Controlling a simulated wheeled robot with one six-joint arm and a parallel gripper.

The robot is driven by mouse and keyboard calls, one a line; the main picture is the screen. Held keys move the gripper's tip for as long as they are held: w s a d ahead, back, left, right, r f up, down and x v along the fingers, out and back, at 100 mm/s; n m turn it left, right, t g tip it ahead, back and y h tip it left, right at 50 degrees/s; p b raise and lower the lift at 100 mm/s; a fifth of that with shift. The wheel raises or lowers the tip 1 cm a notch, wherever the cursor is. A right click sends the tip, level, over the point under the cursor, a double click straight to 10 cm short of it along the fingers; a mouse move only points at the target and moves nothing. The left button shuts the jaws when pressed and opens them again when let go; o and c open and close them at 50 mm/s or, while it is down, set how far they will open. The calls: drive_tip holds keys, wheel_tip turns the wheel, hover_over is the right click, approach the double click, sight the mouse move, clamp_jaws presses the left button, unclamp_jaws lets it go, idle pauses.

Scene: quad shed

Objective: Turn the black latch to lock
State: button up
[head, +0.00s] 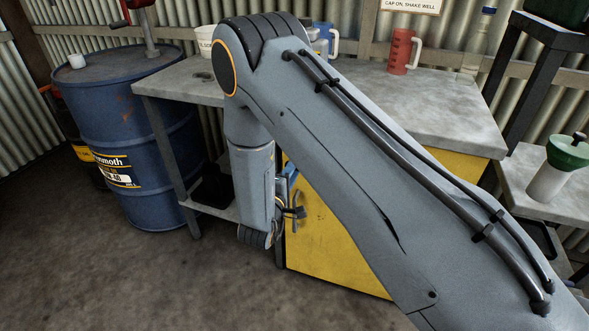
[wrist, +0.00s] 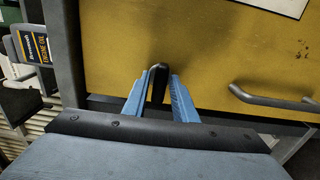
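The black latch (wrist: 157,84) shows in the wrist view near the edge of the yellow cabinet door (wrist: 215,60). It points up in that picture. My gripper (wrist: 160,76) has its two blue fingers on either side of the latch, close to it. A narrow gap seems to show beside the latch, so the fingers look open around it; contact at the tips is hard to judge. In the head view my gripper (head: 290,184) is at the yellow door (head: 335,235), partly behind my arm, and the latch cannot be made out there.
A grey bar handle (wrist: 270,101) is on the door, right of my gripper in the wrist view. The grey workbench top (head: 440,110) is above the cabinet, with a red jug (head: 401,52) on it. A blue drum (head: 135,130) stands left. The floor in front is clear.

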drive_tip(key=shift+o, duration=0.7)
drive_tip(key=v, duration=0.8)
